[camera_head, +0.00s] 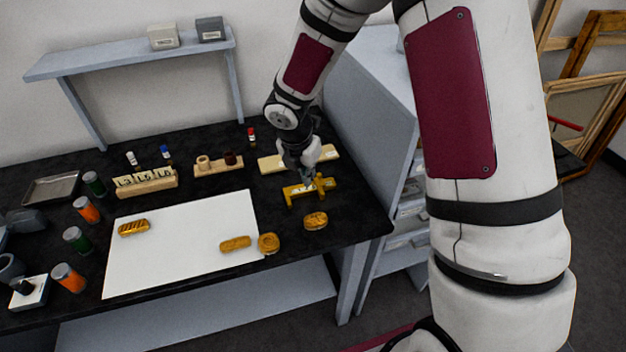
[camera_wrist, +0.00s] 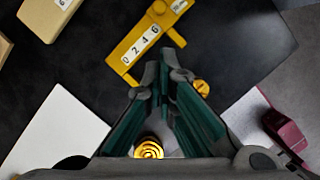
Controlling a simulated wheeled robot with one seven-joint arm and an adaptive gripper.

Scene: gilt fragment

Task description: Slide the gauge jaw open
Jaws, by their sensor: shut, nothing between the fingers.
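The yellow gauge (camera_head: 297,194) lies near the right end of the black table. In the wrist view the gauge (camera_wrist: 133,56) shows a white scale strip with 0, 2, 4 and 6. A yellow sliding part with a round knob (camera_wrist: 158,8) and a small white label is at its upper end, partly cut off by the frame's top edge. My gripper (camera_head: 308,184) is over the gauge, pointing down. In the wrist view my gripper (camera_wrist: 161,68) is shut and empty, its tips just beside the gauge's lower right side. I cannot tell whether they touch it.
A round gold piece (camera_head: 316,221) lies in front of the gauge, with another (camera_head: 268,243) by the white sheet (camera_head: 185,250). A pale wooden board (camera_head: 272,163) lies behind. A grey cabinet (camera_head: 375,90) rises at right.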

